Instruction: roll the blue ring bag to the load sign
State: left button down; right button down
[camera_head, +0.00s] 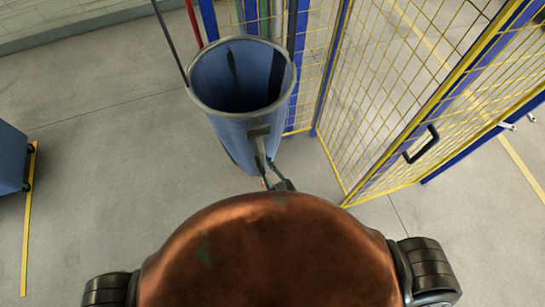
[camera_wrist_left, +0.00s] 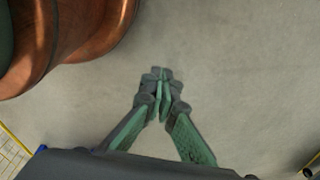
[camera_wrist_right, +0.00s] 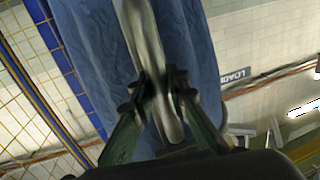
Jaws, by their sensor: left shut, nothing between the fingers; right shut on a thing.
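The blue ring bag (camera_head: 240,128) stands open at the top in the head view, under a round grey rim. My right gripper (camera_head: 268,175) is at its near side. In the right wrist view, its fingers (camera_wrist_right: 160,98) are shut on a grey bar (camera_wrist_right: 146,45) in front of the blue cloth of the bag (camera_wrist_right: 90,50). My left gripper (camera_wrist_left: 162,88) is shut and empty above bare floor, apart from the bag. A sign with partly hidden lettering starting "LOAD" (camera_wrist_right: 235,77) is on the tiled wall in the right wrist view.
A yellow mesh fence panel (camera_head: 400,80) with a black handle (camera_head: 421,145) stands to the right of the bag. More mesh (camera_head: 318,60) is behind it. A blue cart (camera_head: 12,160) is at the far left. Grey floor (camera_head: 110,150) lies clear left of the bag.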

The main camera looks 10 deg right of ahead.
jog(key=shift+a, duration=0.1)
jog(key=c, duration=2.2)
grip_release()
jog(key=shift+c, duration=0.2)
jog(key=o, duration=0.4)
jog(key=shift+s+d, duration=0.2)
jog(key=shift+s, duration=0.1)
pick_arm(q)
jog(key=shift+s, duration=1.1)
pick_arm(e)
jog(key=v, duration=1.1)
jog(key=shift+s, duration=0.2)
